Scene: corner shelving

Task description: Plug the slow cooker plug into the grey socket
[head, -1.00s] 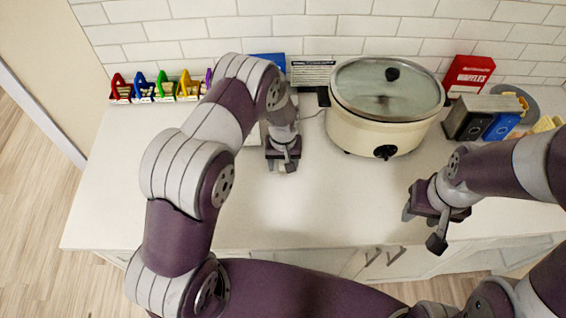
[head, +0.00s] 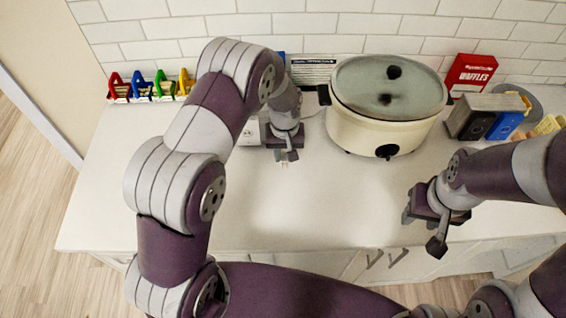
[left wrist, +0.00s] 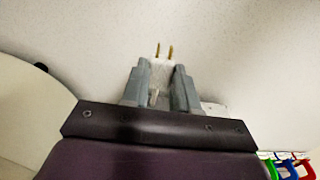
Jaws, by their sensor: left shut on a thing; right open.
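The slow cooker (head: 370,128), cream with a glass lid, stands at the back of the counter. My left gripper (head: 285,156) is over the counter left of it, shut on the plug (head: 285,164). In the left wrist view, the white plug (left wrist: 159,70) sits between the fingers (left wrist: 160,88), its two brass prongs pointing away from my wrist. A pale grey socket box (head: 248,131) with dark holes shows just left of the gripper, partly hidden by my left arm. The plug is apart from it. My right gripper (head: 428,215) is open and empty near the counter's front edge.
Colourful letter-like holders (head: 150,88) stand at the back left. A red waffles box (head: 468,74), a silver toaster-like box (head: 475,112) and a blue box (head: 508,120) are at the right. The counter's front middle (head: 320,205) is clear.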

